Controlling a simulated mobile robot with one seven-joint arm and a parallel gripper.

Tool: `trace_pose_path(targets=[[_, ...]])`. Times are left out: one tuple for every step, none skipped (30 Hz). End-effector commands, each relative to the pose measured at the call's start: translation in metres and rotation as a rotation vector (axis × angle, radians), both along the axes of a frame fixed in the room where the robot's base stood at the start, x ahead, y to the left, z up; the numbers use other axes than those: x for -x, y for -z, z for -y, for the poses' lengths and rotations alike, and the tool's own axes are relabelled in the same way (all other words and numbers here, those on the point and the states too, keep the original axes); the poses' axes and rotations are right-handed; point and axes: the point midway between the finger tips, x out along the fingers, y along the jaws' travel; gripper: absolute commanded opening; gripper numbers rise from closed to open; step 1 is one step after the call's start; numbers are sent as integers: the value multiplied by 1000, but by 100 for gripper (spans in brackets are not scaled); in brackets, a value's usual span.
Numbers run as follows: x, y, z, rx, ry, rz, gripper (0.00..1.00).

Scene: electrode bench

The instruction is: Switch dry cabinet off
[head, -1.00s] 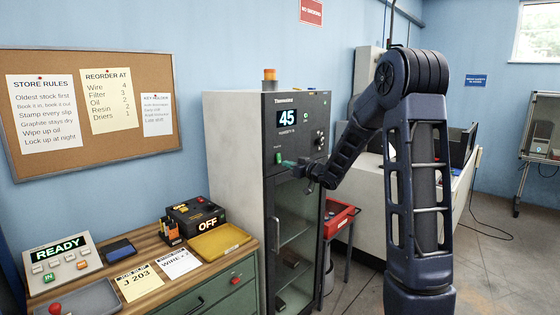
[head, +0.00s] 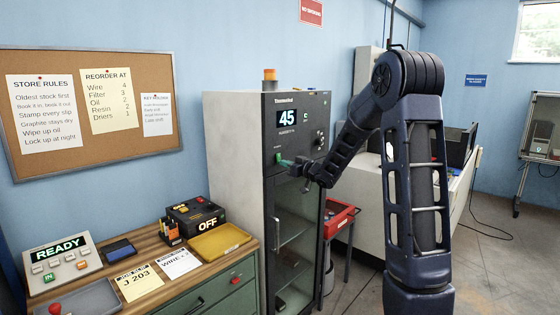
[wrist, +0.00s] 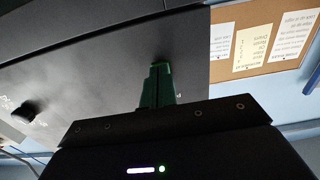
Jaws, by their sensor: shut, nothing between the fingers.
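The dry cabinet (head: 232,150) is a tall grey-white case with a dark front and a glass door. A small green part shows on the front panel below the display, at my gripper (head: 285,162). In the wrist view my gripper's green fingers (wrist: 158,85) are shut with nothing between them, and their tips are at or very near the dark panel (wrist: 90,65). I cannot tell whether they touch it. A black knob (wrist: 25,112) stands on the panel to the left. Whatever lies under the fingertips is hidden.
A wooden-topped bench (head: 200,268) at the left holds a READY box (head: 60,262), an OFF box (head: 197,215), a yellow tray (head: 222,238) and paper slips. A red case (head: 338,218) stands right of the cabinet. A corkboard (head: 92,110) hangs on the wall.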

Motion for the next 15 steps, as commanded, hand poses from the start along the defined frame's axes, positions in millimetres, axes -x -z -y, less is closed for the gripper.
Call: trace_pose_path(targets=[[-1,0,-1,0,0,0,0],[-1,0,-1,0,0,0,0],[-1,0,-2,0,0,0,0],[-2,0,-2,0,0,0,0],[-2,0,-2,0,0,0,0],[-3,0,-3,0,0,0,0],[-3,0,-3,0,0,0,0],[-3,0,-3,0,0,0,0],[-4,0,-4,0,0,0,0],[-4,0,-4,1,0,-1,0],[-4,0,-4,0,0,-1,0],[-5,0,-5,-1,0,-1,0],[-5,0,-5,-1,0,-1,0],[-5,0,-6,-1,0,-1,0],[-6,0,-6,-1,0,-1,0]])
